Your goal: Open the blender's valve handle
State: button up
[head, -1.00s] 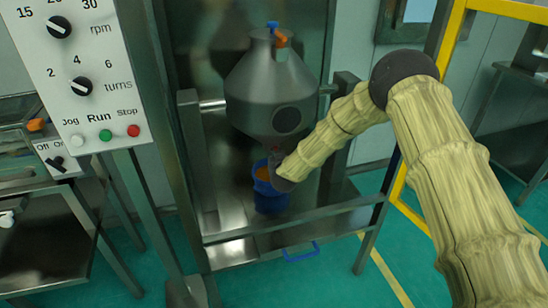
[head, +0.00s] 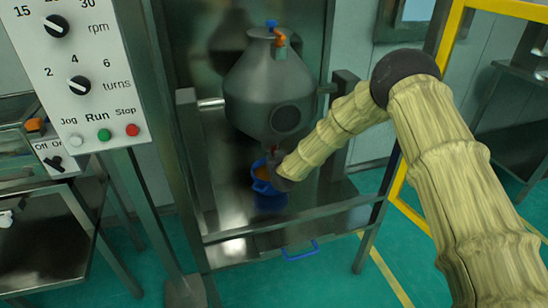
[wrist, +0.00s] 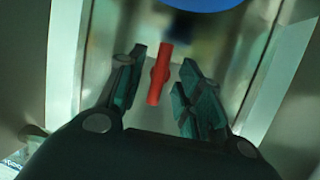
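The blender (head: 265,85) is a grey cone-bottomed vessel hung in a steel frame. Its red valve handle (wrist: 160,73) shows in the wrist view as a short bar between my fingers. In the head view only a small red bit shows under the cone, mostly behind my wrist. My gripper (wrist: 163,60) is open, its dark fingers on either side of the handle with a gap visible on both sides. In the head view my gripper is mostly hidden by my wrist below the outlet.
A blue bucket (head: 262,184) with orange-brown contents stands under the outlet, close to my gripper; its blue also shows in the wrist view (wrist: 205,4). A control panel (head: 85,85) stands at left. A yellow frame (head: 450,38) rises at right behind my arm.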

jog(key=shift+d, duration=0.1)
jog(key=v, duration=1.2)
jog(key=shift+f, duration=0.1)
